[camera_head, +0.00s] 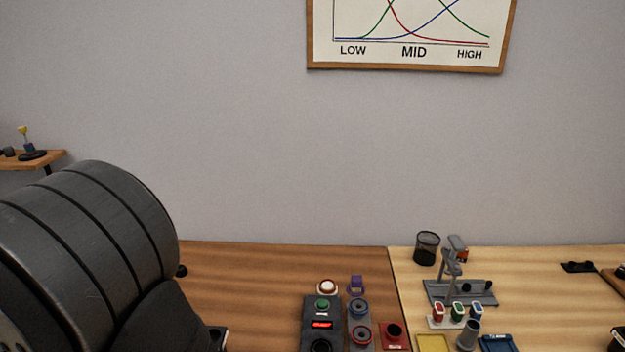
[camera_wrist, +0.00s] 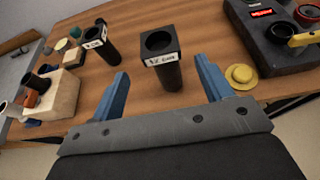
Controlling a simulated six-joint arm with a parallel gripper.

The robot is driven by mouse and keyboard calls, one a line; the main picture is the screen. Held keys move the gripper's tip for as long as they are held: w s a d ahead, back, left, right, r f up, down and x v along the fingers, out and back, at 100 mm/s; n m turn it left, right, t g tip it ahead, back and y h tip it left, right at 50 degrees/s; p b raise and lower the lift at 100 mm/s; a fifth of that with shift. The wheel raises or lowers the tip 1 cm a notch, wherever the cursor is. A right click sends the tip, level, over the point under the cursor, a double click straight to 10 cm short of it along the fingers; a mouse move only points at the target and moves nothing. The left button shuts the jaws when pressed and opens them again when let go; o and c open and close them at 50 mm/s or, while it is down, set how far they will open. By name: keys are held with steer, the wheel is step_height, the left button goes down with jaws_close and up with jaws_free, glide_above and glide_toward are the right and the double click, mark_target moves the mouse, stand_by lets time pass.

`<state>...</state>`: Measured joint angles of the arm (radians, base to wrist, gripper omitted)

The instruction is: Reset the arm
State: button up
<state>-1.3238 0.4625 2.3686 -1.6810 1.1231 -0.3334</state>
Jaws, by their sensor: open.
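My gripper (camera_wrist: 162,66) shows in the wrist view with its two blue fingers spread wide apart. Nothing is held between them. A black cylindrical holder with a square top and a white label (camera_wrist: 163,58) stands beyond the fingers, between them in the picture. It appears apart from both fingers. In the head view a large dark grey ribbed part of my arm fills the lower left, and my gripper is not visible there.
A second labelled black holder (camera_wrist: 97,41), a wooden block (camera_wrist: 57,97) and a yellow knob-like piece (camera_wrist: 239,75) stand nearby. A dark control box (camera_head: 322,334) has a red display. A grey stand (camera_head: 459,291) and mesh cup (camera_head: 427,248) are farther right. The brown tabletop's back left is largely clear.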

steer(key=x, duration=1.1)
steer(key=shift+s+f, duration=0.1)
steer(key=shift+f, duration=0.05)
